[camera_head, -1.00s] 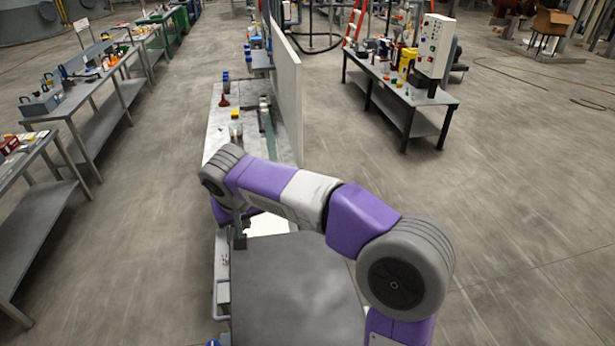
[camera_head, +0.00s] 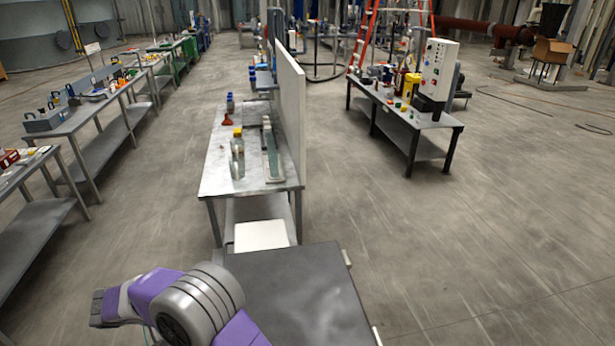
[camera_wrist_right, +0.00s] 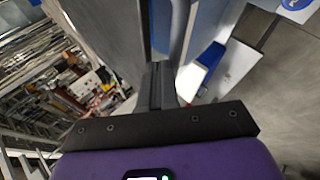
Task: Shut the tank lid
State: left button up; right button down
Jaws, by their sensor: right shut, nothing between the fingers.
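My right gripper (camera_wrist_right: 160,72) shows in the right wrist view with its dark fingers together and nothing between them. A grey panel stands beyond the fingertips; I cannot tell whether they touch it. My left gripper is not in view. I cannot make out a tank or its lid for certain in either view.
Another bench (camera_head: 455,122) holds a white control box (camera_head: 438,70) at right. More benches line the left. Open floor lies to the right.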

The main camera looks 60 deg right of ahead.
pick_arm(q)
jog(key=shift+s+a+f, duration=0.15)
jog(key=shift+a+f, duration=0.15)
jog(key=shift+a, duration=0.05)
pick_arm(e)
jog(key=shift+s+a+f, duration=0.15)
jog(key=shift+f, duration=0.65)
jog(key=r+p, duration=0.2)
jog(key=r, duration=0.1)
jog(key=r+p, duration=0.1)
jog(key=r, duration=0.1)
jog(key=shift+s+d, duration=0.1)
jog(key=shift+d, duration=0.3)
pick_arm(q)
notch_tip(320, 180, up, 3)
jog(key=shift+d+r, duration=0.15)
pick_arm(e)
jog(key=v, duration=1)
jog(key=shift+f, duration=0.1)
